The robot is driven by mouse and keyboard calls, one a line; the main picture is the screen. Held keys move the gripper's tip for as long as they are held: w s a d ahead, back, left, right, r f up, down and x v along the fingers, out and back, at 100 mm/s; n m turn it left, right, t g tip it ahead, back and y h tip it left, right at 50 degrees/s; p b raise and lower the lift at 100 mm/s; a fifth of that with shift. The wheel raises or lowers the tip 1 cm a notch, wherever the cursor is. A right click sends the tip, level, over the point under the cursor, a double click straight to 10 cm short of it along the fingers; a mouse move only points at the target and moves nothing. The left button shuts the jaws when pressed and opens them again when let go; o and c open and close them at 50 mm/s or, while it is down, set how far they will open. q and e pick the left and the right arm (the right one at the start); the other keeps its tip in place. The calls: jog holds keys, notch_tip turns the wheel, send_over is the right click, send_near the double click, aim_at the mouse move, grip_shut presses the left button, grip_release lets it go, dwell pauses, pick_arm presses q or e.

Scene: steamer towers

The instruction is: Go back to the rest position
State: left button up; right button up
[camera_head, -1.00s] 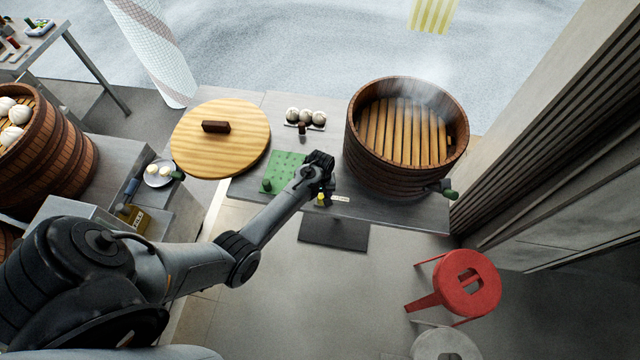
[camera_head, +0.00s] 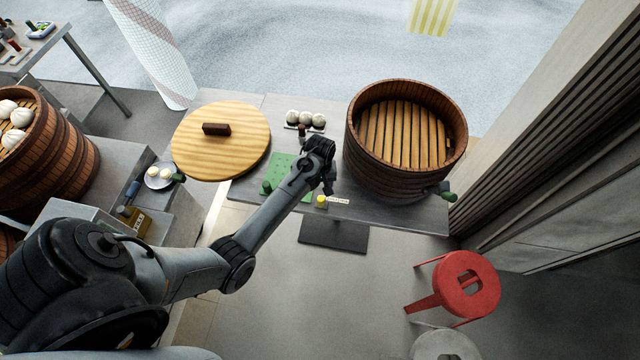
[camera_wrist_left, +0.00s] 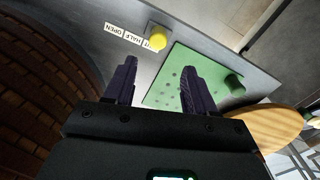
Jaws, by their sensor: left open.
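My left gripper (camera_head: 329,184) hangs over the grey table, between the green board (camera_head: 284,170) and the large open steamer (camera_head: 358,160). In the left wrist view its two dark fingers (camera_wrist_left: 158,82) are apart with nothing between them. Past the fingertips lie a yellow knob (camera_wrist_left: 157,38), a white label strip (camera_wrist_left: 124,33) and the green board (camera_wrist_left: 215,88) with a dark green peg (camera_wrist_left: 235,84). The steamer wall (camera_wrist_left: 50,75) fills the left of that view. My right gripper is not in view.
A round wooden lid (camera_head: 245,150) lies left of the green board. Several white buns (camera_head: 305,118) sit at the table's back. Another steamer (camera_head: 62,165) holds buns at far left. A red stool (camera_head: 470,283) stands at lower right.

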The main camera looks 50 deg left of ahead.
pick_arm(q)
jog(key=s+f+g+p, duration=0.25)
jog(key=s+p, duration=0.25)
jog(key=s, duration=0.9)
jog(key=s+d+r+m+y+p, duration=0.1)
jog(key=s+d+r+m+p, duration=0.3)
jog(key=s, duration=0.3)
jog(key=d+r+m+t, duration=0.3)
jog(key=d+r+m, duration=0.1)
jog(key=r, duration=0.7)
jog(key=d+r+m+t+h+p, duration=0.1)
jog(key=d+r+m+t, duration=0.2)
jog(key=d+r, duration=0.4)
notch_tip(320, 180, up, 4)
jog(key=shift+r+m, duration=0.1)
jog(key=shift+m, duration=0.6)
